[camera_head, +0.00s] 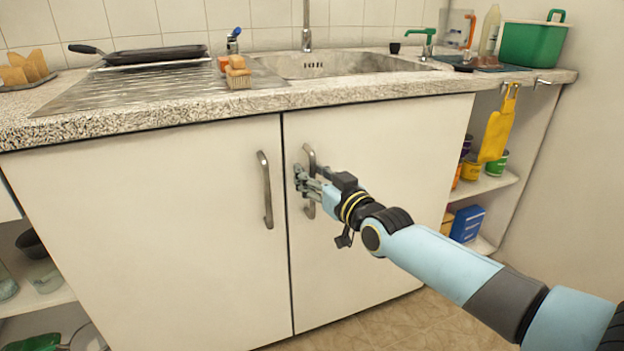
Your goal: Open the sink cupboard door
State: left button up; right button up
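The sink cupboard below the counter has two white doors, both shut flush. The left door (150,230) carries a vertical metal handle (266,190) near its right edge. The right door (400,145) carries a similar handle (309,153) near its left edge. My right gripper (301,178) is at the middle of the right door's handle, with its fingers overlapping it in the picture. The gripper hides the handle's middle part. I cannot tell whether the fingers close around the handle or only lie beside it. My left gripper is out of view.
The speckled counter (200,110) holds a metal sink (340,65), a dark pan (155,55), brushes and a green tub (535,43). Open shelves flank the cupboard; yellow gloves (497,130) hang at the right. The floor (400,318) in front is clear.

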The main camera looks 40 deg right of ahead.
grip_shut()
